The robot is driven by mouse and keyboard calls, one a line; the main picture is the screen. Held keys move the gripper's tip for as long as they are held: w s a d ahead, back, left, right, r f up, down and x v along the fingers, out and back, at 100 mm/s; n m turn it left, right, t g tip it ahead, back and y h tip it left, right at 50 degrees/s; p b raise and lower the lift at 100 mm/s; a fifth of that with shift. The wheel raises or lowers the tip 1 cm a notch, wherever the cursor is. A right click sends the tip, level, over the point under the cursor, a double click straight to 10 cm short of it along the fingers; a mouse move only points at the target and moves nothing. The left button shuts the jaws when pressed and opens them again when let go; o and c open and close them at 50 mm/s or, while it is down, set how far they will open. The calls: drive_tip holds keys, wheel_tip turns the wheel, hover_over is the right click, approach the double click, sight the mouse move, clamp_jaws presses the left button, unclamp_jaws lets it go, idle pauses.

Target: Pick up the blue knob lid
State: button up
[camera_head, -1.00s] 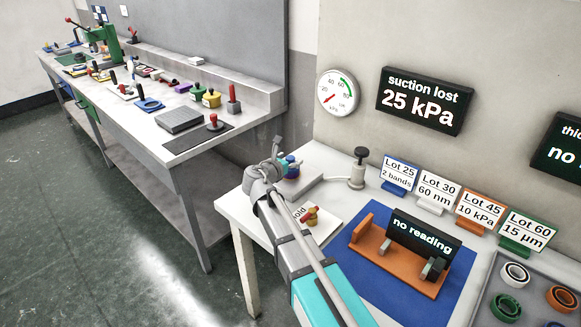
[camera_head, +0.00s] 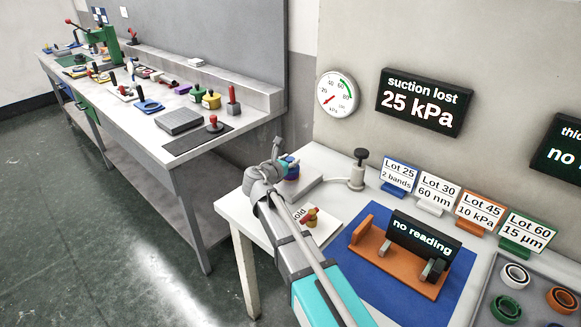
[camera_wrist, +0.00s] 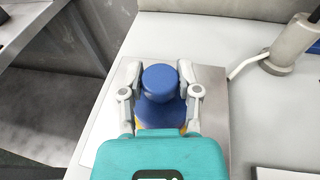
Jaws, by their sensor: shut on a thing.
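The blue knob lid (camera_wrist: 160,84) is between the two fingers of my gripper (camera_wrist: 160,96) in the wrist view, with its round knob on top. The fingers are closed on its sides. A bit of yellow shows below the blue part; whether it belongs to the lid cannot be told. In the head view the lid (camera_head: 293,166) shows as a small blue spot beside my gripper (camera_head: 282,165), partly hidden by it. The lid is over a grey metal plate (camera_wrist: 212,112) on the white table. Whether it is lifted off what is under it cannot be told.
A grey suction fitting (camera_head: 357,172) with a hose stands just right of the plate. An orange stand (camera_head: 372,262) on a blue mat (camera_head: 438,292), lot cards and a ring tray (camera_head: 484,310) lie further right. A long bench (camera_head: 190,150) is at left.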

clamp_jaws()
drive_tip(key=shift+r, duration=0.15)
wheel_tip(320, 180, up, 2)
drive_tip(key=shift+r+p, duration=0.1)
drive_tip(key=shift+p, duration=1.1)
drive_tip(key=s+d+r+p, duration=0.2)
drive_tip(key=s+r+p, duration=0.3)
drive_tip(key=s, duration=0.1)
drive_tip(key=s+d+r+p, duration=0.2)
drive_tip(key=s+r+p, duration=0.3)
drive_tip(key=s, duration=0.2)
drive_tip(key=shift+s+d+r+p, duration=0.15)
drive_tip(key=shift+d+r+p, duration=0.1)
drive_tip(key=shift+p, duration=0.05)
